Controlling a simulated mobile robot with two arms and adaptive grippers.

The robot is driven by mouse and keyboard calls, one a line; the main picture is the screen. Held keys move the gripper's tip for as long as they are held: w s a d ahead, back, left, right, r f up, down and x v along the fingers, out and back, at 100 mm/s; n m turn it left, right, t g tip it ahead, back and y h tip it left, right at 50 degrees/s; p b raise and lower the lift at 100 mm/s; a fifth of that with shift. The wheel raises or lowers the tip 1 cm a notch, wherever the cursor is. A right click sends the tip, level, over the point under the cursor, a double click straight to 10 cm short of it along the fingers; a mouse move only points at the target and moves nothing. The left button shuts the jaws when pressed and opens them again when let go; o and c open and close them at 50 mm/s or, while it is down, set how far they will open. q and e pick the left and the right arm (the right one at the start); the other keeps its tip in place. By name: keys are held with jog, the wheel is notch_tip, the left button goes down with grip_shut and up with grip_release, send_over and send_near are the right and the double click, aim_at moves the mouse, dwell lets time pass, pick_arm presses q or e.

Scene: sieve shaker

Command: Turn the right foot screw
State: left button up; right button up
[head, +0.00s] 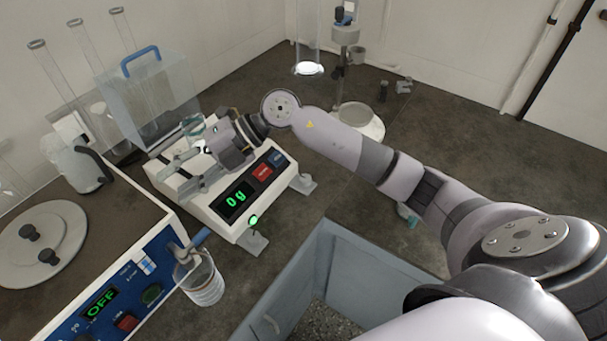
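The white balance (218,212) with a green "0g" display stands on the dark bench. A foot (303,183) on a small grey plate shows at its right corner. Another foot (252,243) on a grey plate shows at the near corner, beside a round green spot (253,219). My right gripper (172,172) is above the balance's top, to the left of both feet. Its two fingers are spread apart and seem to hold nothing; it hides part of the balance's top. My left gripper is not in view.
A clear box with a blue handle (140,58) and tall glass cylinders (88,52) stand behind the balance. A blue-fronted device (118,300) and a glass beaker (202,283) are at the near left. A grey open bin (272,300) is in front.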

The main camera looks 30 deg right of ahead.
jog(key=w+d+f+h, duration=0.1)
jog(key=d+f+h, duration=0.15)
jog(key=d, duration=0.25)
jog(key=w+d+f+h, duration=0.1)
jog(key=d+h, duration=0.2)
jog(key=d, duration=0.2)
jog(key=r+m+g+h, duration=0.2)
jog(key=m+h, duration=0.2)
jog(key=h, duration=0.4)
send_over(305, 178)
notch_tip(305, 178, down, 17)
jog(key=shift+r, duration=0.1)
jog(key=shift+c, duration=0.2)
grip_shut()
